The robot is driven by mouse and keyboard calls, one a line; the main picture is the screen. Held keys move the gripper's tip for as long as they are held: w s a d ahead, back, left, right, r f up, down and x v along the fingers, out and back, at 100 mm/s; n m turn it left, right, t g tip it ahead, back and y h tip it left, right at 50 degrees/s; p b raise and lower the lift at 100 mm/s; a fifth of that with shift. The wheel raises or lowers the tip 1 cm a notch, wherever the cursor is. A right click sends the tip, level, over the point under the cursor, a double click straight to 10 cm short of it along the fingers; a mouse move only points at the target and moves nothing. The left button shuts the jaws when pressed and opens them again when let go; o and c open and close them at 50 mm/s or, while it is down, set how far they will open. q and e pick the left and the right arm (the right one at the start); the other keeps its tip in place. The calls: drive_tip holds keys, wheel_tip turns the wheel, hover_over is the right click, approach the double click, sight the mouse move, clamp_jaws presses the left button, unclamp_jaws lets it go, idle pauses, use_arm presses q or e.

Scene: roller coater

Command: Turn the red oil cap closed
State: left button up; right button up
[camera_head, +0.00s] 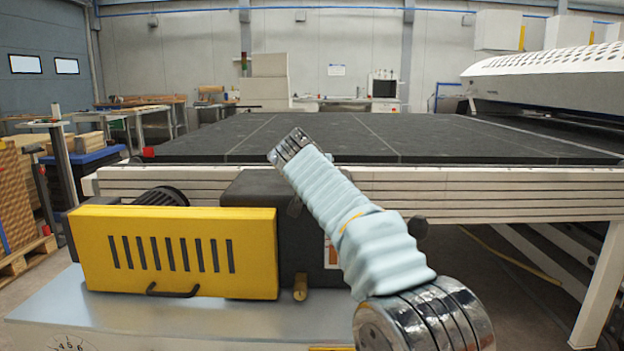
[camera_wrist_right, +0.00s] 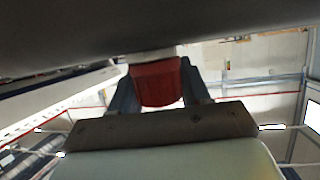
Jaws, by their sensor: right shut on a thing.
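The red oil cap (camera_wrist_right: 155,84) shows in the right wrist view, just above the middle. My right gripper (camera_wrist_right: 158,92) has one dark finger on each side of the cap and is shut on it. The near part of the cap is partly hidden behind the gripper's palm. In the head view my right arm reaches up and left across the middle, but its gripper and the cap cannot be made out there. My left gripper is in neither view.
A yellow slotted cover (camera_head: 180,252) with a black handle sits beside a dark housing (camera_head: 262,200) at the left of my arm. Behind them is a wide black-topped table (camera_head: 370,138) with a pale frame. A dark surface (camera_wrist_right: 110,35) lies close above the cap in the wrist view.

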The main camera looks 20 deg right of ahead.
drive_tip(key=m+h+p, duration=0.1)
drive_tip(key=m+g+h+p, duration=0.1)
drive_tip(key=shift+d+r+m+g+h, duration=0.1)
drive_tip(key=shift+r+m+g+h, duration=0.1)
drive_tip(key=shift+m+g+h, duration=0.15)
drive_tip(key=shift+s+d+m+g+h+p, duration=0.15)
drive_tip(key=shift+m+g+h+p, duration=0.6)
drive_tip(key=shift+m+h+p, duration=0.15)
drive_tip(key=shift+s+d+f+m+g+h+p, duration=0.1)
drive_tip(key=shift+f+m+g+h+p, duration=0.1)
drive_tip(key=shift+m+g+h+p, duration=0.4)
drive_tip(key=shift+y, duration=0.25)
drive_tip(key=o, duration=1)
drive_tip(key=shift+c, duration=0.2)
drive_tip(key=v, duration=1.3)
drive_tip(key=shift+s+a, duration=0.2)
drive_tip(key=shift+a, duration=0.15)
